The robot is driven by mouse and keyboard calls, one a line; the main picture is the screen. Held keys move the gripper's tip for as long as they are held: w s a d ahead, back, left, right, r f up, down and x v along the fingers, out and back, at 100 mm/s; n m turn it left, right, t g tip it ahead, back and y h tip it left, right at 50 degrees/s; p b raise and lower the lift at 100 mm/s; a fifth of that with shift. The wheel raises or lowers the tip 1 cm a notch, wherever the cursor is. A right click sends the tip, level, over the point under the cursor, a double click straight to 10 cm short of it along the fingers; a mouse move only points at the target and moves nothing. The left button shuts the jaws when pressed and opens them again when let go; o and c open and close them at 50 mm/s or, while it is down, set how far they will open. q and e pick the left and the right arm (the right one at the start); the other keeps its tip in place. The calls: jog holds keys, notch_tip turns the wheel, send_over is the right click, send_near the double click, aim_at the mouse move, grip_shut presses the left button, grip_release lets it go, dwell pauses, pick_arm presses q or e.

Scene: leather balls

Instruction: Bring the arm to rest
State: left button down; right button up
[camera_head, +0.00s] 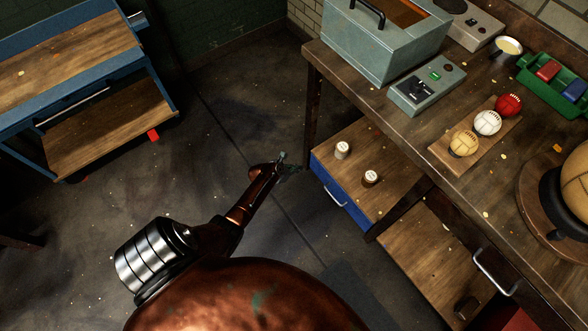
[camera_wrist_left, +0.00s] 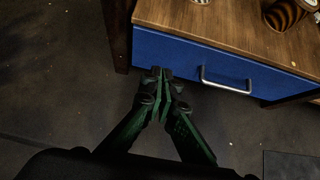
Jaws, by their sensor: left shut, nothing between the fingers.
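My left arm reaches up from the bottom of the head view. Its gripper (camera_head: 288,163) is over the floor, left of the workbench (camera_head: 395,116). In the left wrist view the fingers of the left gripper (camera_wrist_left: 160,76) are together and empty. They appear in front of a blue drawer front (camera_wrist_left: 205,58) with a metal handle (camera_wrist_left: 227,82); I cannot tell the exact gap. My right gripper is not in view.
A yellow ball (camera_head: 464,143), a white ball (camera_head: 487,123) and a red ball (camera_head: 508,105) sit in a row on a wooden board on the bench. A blue cart (camera_head: 98,125) stands left, with open floor (camera_head: 215,150) between.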

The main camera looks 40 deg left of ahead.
pick_arm(q)
jog(key=shift+s+a+r+p, duration=0.15)
jog(key=shift+s+r+p, duration=0.15)
jog(key=shift+s+r, duration=0.2)
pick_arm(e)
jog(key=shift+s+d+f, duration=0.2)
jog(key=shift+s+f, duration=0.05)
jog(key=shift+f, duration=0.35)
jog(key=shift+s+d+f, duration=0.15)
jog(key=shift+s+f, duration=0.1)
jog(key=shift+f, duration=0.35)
pick_arm(q)
jog(key=shift+f, duration=0.1)
